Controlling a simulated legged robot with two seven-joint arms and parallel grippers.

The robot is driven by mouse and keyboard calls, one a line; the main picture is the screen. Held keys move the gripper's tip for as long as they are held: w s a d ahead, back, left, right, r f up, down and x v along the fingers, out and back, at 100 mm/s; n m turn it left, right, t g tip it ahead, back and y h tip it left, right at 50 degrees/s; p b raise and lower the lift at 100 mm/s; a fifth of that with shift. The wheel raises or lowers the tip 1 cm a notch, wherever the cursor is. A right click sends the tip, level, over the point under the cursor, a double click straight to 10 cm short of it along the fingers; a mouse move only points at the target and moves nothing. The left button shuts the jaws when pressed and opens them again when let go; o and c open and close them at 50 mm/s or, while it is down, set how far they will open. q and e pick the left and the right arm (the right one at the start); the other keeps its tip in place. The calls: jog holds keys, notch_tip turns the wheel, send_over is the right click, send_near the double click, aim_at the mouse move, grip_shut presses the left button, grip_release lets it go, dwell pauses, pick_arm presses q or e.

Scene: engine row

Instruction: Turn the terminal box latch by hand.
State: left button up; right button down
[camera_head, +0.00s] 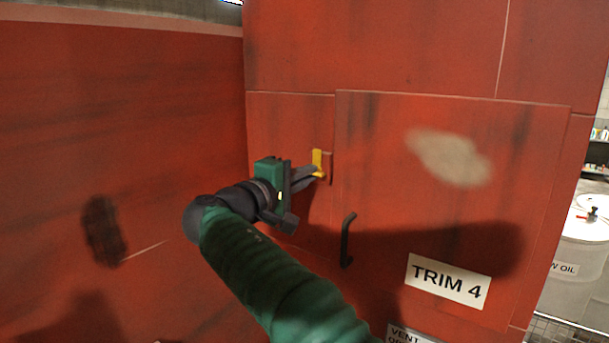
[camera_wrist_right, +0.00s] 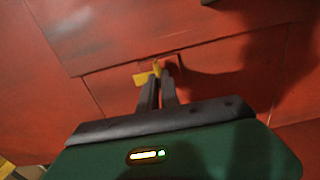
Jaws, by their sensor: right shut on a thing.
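The yellow latch (camera_head: 317,158) sits at the left edge of the red terminal box door (camera_head: 385,205), and in the head view it stands upright. My right gripper (camera_head: 319,174) reaches in from below and its fingertips are at the lower end of the latch. In the right wrist view the right gripper (camera_wrist_right: 158,77) is shut on the yellow latch (camera_wrist_right: 146,77), with part of the latch showing left of the fingers. The fingers hide the gripped part. My left gripper is not in view.
A black door handle (camera_head: 346,240) stands out from the door just below and right of the latch. A TRIM 4 label (camera_head: 448,280) is low on the door. A red wall (camera_head: 120,130) is at the left. A pale drum (camera_head: 580,260) stands at the far right.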

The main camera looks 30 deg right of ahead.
jog(key=shift+n, duration=0.3)
jog(key=c, duration=1.6)
grip_release()
jog(key=shift+w, duration=0.15)
jog(key=shift+w+f, duration=0.1)
jog(key=shift+w, duration=0.05)
jog(key=shift+d, duration=0.1)
jog(key=b+v, duration=0.5)
jog(key=v, duration=1.2)
jog(key=shift+f, duration=0.1)
jog(key=shift+w+d, duration=0.1)
